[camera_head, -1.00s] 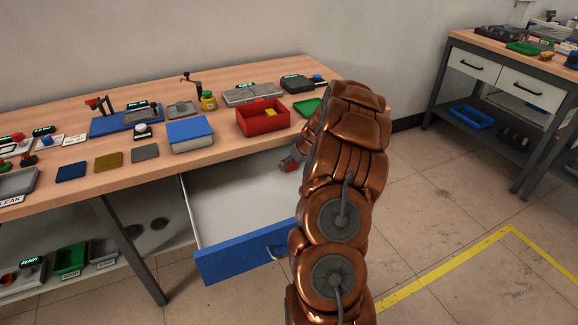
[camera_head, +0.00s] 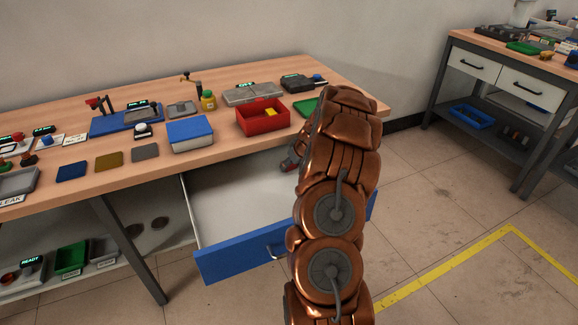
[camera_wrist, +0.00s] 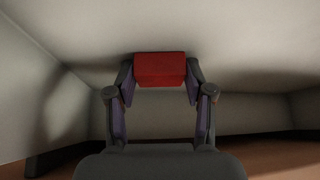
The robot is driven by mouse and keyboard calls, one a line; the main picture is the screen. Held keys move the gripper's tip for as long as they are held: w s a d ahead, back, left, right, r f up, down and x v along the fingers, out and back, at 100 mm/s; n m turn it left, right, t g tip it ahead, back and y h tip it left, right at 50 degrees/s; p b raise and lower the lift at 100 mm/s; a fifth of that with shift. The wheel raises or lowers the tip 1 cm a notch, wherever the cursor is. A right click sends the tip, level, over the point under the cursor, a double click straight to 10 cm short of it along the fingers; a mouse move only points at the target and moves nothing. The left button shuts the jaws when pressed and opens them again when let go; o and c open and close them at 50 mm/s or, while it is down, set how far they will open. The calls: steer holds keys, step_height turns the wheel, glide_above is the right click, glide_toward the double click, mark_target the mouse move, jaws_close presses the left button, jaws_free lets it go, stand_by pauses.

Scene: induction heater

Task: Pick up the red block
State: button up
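The red block (camera_wrist: 160,69) lies between the tips of my gripper (camera_wrist: 160,78) in the wrist view, with a fingertip against each side. My gripper looks shut on it. In the head view, my gripper (camera_head: 292,160) reaches into the open drawer (camera_head: 240,190), near its right side, with a bit of red at its tip. My arm hides much of the drawer's right side. I cannot tell whether the block touches the drawer floor.
The drawer's blue front (camera_head: 235,263) stands out below the wooden table (camera_head: 110,188). Above it are a red bin (camera_head: 262,120) with a yellow piece, a blue box (camera_head: 190,131) and a green tray (camera_head: 307,107). The drawer's left part is empty.

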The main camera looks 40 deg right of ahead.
steer(key=c, duration=0.5)
steer(key=shift+o, duration=0.2)
